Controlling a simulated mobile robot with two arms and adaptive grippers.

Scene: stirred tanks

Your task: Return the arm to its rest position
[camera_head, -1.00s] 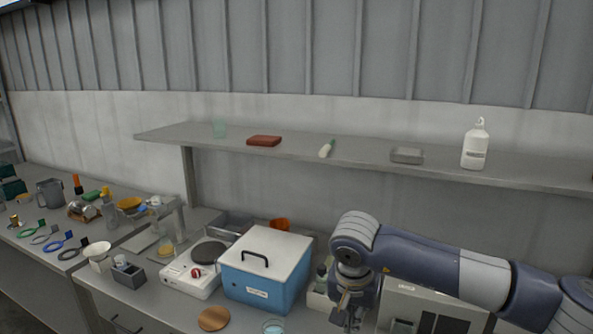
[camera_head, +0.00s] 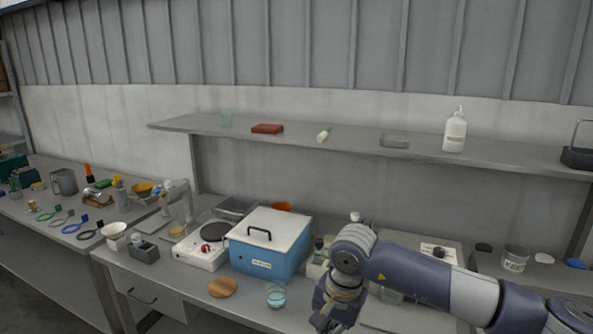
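My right arm comes in from the right edge over the bench, bent at the wrist. Its gripper (camera_head: 325,318) points down at the bottom of the view, in front of the blue box; it is small and partly hidden by the wrist, so I cannot tell whether it is open or shut. I see nothing clearly held in it. My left gripper is not in view.
A blue box with a white lid (camera_head: 268,244) stands left of my arm, beside a white hot plate (camera_head: 201,250). A wooden disc (camera_head: 222,287) and a glass dish (camera_head: 276,298) lie in front. A shelf (camera_head: 350,141) spans above. Tools crowd the left bench.

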